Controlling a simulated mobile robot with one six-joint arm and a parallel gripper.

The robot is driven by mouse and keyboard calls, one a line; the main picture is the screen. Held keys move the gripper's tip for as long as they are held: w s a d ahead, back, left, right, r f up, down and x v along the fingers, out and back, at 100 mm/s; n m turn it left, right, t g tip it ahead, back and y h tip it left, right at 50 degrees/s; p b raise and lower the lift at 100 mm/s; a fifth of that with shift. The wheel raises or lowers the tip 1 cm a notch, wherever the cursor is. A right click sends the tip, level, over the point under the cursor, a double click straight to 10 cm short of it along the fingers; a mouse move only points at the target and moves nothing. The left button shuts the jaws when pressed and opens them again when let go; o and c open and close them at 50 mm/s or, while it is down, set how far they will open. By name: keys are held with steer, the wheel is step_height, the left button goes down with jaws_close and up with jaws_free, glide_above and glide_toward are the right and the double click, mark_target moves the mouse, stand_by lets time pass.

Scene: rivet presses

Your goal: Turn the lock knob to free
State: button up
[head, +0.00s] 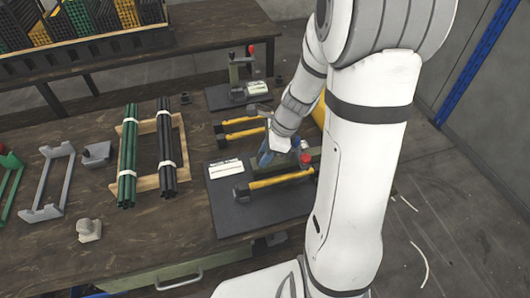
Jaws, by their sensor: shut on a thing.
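The near rivet press stands on a dark base mat (236,218) at the right of the table, with a yellow-and-black lever (278,181) and a green body partly behind my arm. A small red part (305,158) shows beside my wrist. My gripper (266,157), with blue fingers, points down at the press body just above the lever. It is shut on a small part there, which I take to be the lock knob. The knob itself is hidden by the fingers, so its turn position cannot be seen.
A second yellow lever (243,122) lies just behind. Another press (238,76) with a red ball stands farther back. Green tubes (128,160) and black tubes (166,150) rest on a wooden rack at left. Grey brackets (50,185) lie farther left.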

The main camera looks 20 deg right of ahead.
steer(key=c, duration=0.3)
steer(key=shift+c, duration=0.2)
steer(key=shift+n, duration=0.4)
steer(key=n+g+p, duration=0.1)
steer(key=n, duration=0.2)
steer(key=shift+w+g, duration=0.15)
steer(key=shift+g, duration=0.15)
steer(key=n+p, duration=0.1)
steer(key=n, duration=0.1)
steer(key=n+g, duration=0.1)
steer(key=n, duration=0.1)
steer(key=shift+w+n+g+p, duration=0.2)
steer(key=shift+n+g+p, duration=0.1)
steer(key=shift+p, duration=0.1)
steer(key=n+g+h+p, duration=0.1)
steer(key=n, duration=0.3)
steer(key=shift+w+a, duration=0.15)
steer(key=n+h, duration=0.1)
steer(key=n, duration=0.1)
steer(key=n+g+h, duration=0.1)
steer(key=n, duration=0.2)
steer(key=shift+w+a+p, duration=0.1)
steer(key=shift+a+p, duration=0.1)
steer(key=shift+p, duration=0.15)
steer(key=shift+n, duration=0.4)
